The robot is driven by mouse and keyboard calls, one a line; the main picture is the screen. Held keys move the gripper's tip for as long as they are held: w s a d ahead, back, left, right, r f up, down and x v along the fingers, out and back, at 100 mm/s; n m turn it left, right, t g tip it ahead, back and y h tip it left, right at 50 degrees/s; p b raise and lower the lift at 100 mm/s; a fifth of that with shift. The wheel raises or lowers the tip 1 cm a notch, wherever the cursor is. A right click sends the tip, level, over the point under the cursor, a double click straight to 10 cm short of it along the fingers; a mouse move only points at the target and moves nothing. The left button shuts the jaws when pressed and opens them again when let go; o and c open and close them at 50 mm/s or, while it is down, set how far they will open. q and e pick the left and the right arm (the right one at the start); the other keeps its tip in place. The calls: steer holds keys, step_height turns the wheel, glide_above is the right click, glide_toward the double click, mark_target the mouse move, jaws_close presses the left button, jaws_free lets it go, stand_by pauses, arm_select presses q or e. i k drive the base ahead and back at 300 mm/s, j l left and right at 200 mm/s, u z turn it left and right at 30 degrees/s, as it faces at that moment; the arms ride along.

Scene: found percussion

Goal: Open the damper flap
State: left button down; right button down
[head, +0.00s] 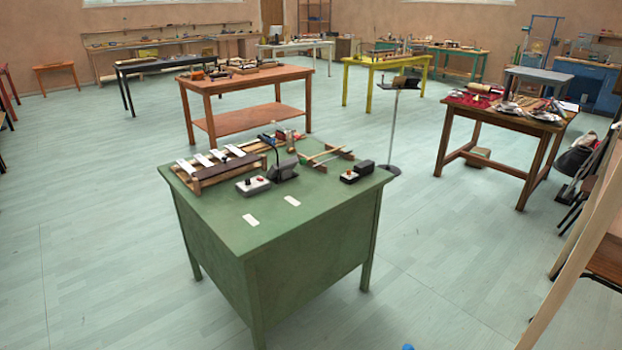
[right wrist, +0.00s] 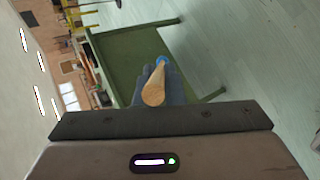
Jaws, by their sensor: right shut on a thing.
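A row of pale metal bars (head: 206,159) on a wooden frame lies at the left of the green table (head: 270,225). A long dark brown strip (head: 228,172) lies along the near part of the bars and appears to be the damper flap, lying down; its hinge is too small to make out. My right gripper (right wrist: 160,84) is shut on a wooden stick (right wrist: 153,92) with a blue tip, seen end-on in the right wrist view. A small blue spot at the head view's bottom edge may be this tip. My left gripper is in neither view.
Two white cards (head: 250,219) lie near the front. Floor before the table is clear.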

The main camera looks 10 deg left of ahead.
mark_target(208, 172)
steer(key=k+j+z, duration=0.1)
steer(key=z, duration=1.3)
steer(key=k+j, duration=0.1)
steer(key=j, duration=0.3)
steer(key=j+z, duration=0.1)
steer(key=j, duration=0.3)
steer(key=k+j, duration=0.15)
steer(key=j, duration=0.25)
steer(key=k+j, duration=0.1)
steer(key=j, duration=0.3)
steer(key=j+z, duration=0.1)
steer(key=j, duration=0.35)
steer(key=k+j, duration=0.1)
steer(key=j, duration=0.35)
steer(key=k+j, duration=0.15)
steer(key=j, duration=0.35)
steer(key=k+j, duration=0.1)
steer(key=j, duration=0.35)
steer(key=k+j, duration=0.15)
steer(key=j, duration=0.3)
steer(key=k+j, duration=0.1)
steer(key=j, duration=0.4)
